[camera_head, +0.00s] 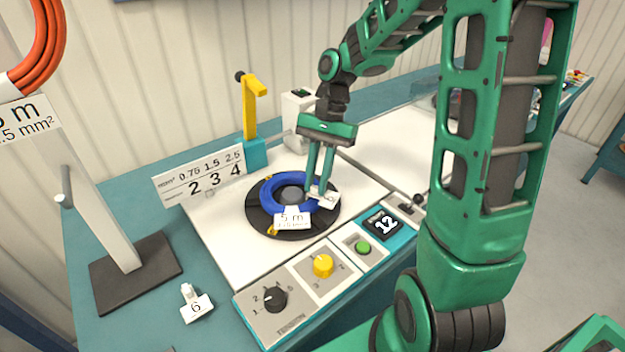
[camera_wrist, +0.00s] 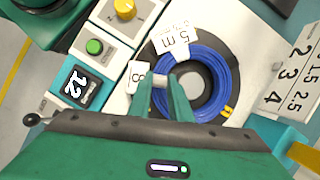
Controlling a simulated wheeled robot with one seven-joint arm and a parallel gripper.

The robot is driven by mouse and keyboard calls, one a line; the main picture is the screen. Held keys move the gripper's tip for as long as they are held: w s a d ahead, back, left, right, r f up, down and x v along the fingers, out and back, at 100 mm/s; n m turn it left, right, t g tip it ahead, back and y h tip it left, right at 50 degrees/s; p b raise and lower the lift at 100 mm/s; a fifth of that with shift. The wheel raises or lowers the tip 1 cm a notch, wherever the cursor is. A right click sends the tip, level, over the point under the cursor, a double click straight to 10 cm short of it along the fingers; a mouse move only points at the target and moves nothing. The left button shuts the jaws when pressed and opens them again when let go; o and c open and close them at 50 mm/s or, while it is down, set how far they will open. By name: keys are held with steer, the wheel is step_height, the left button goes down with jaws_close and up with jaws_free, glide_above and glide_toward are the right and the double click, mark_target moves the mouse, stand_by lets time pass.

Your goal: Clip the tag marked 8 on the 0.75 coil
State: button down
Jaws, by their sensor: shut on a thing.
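A blue coil (camera_head: 268,190) lies on the dark round turntable (camera_head: 253,221) of the white-topped machine. It also shows in the wrist view (camera_wrist: 217,64). Its white label (camera_head: 292,220) reads "5 m"; the smaller line is hard to read. My gripper (camera_head: 319,190) points down over the coil's right side. It is shut on a white tag marked 8 (camera_wrist: 139,76), which sits at the coil's edge beside the label. The fingertips hide part of the tag's clip, so I cannot tell whether it is around the cable.
A tag marked 6 (camera_head: 196,305) lies at the front left. A card (camera_head: 201,177) pairs 0.75, 1.5, 2.5 with 2, 3, 4. A yellow post (camera_head: 250,110) stands behind. The front panel has knobs (camera_head: 323,265), a green button (camera_head: 363,247) and a display reading 12 (camera_head: 384,224).

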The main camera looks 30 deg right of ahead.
steer(key=shift+f, duration=0.65)
stand_by(0.7)
steer(key=c, duration=1.2)
jaws_free()
steer(key=shift+w+r, duration=0.1)
steer(key=shift+r, duration=3.45)
steer(key=s+d+n+t+h, duration=0.1)
steer(key=s+d, duration=0.3)
steer(key=s, duration=0.3)
steer(key=s+d+f+n+h, duration=0.1)
steer(key=s+d+n, duration=0.1)
steer(key=s+d, duration=0.2)
steer(key=s+d+n+t+h, duration=0.1)
steer(key=s+d, duration=0.3)
steer(key=s, duration=0.6)
steer(key=shift+s+d+f+t+h, duration=0.1)
steer(key=shift+s+f+t+h, duration=0.1)
steer(key=shift+s+t+h, duration=0.1)
